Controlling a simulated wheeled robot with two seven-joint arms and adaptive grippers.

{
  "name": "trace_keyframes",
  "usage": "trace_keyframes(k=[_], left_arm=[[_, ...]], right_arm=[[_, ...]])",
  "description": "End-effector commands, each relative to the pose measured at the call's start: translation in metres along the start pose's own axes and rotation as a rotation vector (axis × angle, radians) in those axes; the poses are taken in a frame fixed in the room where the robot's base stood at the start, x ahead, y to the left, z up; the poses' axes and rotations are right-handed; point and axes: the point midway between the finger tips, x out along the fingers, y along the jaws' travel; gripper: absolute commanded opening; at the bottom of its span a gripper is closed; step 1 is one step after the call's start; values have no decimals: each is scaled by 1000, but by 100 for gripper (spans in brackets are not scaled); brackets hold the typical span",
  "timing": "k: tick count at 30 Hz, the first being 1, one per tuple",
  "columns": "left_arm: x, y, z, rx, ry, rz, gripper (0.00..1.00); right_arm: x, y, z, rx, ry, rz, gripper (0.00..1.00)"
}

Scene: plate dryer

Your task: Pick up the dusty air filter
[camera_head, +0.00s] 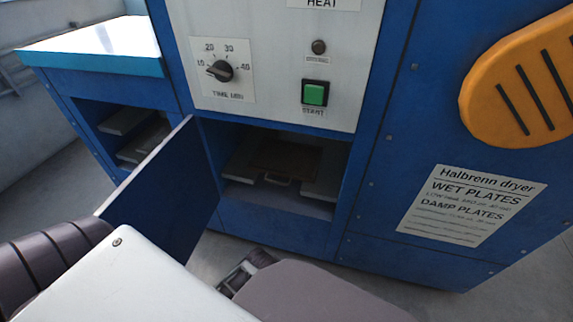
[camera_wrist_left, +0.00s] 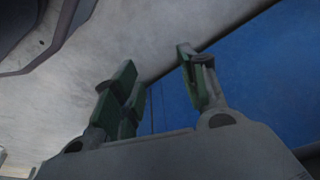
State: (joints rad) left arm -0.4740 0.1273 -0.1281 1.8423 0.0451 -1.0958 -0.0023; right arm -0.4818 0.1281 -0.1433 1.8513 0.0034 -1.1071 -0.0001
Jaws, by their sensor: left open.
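The filter appears to be the brown, dusty-looking flat panel (camera_head: 287,157) inside the open lower compartment of the blue dryer. A small pale handle (camera_head: 278,181) shows at its front edge. My left gripper (camera_head: 238,274) is low in front of the compartment, apart from the filter and partly hidden by my arm. In the left wrist view the left gripper (camera_wrist_left: 160,80) is open, with green pads and nothing between them. The filter does not show there. My right gripper is not in view.
The compartment's blue door (camera_head: 165,195) stands open on the left. Light ledges (camera_head: 320,189) flank the filter inside. A control panel (camera_head: 275,75) with a dial and green button is above. A blue side unit with open shelves (camera_head: 130,121) stands left.

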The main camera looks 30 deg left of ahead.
Motion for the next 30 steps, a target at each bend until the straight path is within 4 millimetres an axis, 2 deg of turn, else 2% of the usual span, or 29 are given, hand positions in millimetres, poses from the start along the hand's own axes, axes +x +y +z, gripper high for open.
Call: trace_keyframes(k=[11,18,30], left_arm=[[-35,12,-32,-59,77,101,43],[-57,22,-57,-130,170,247,43],[-82,24,-102,-296,355,505,43]], right_arm=[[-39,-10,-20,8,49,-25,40],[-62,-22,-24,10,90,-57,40],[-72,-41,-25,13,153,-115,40]])
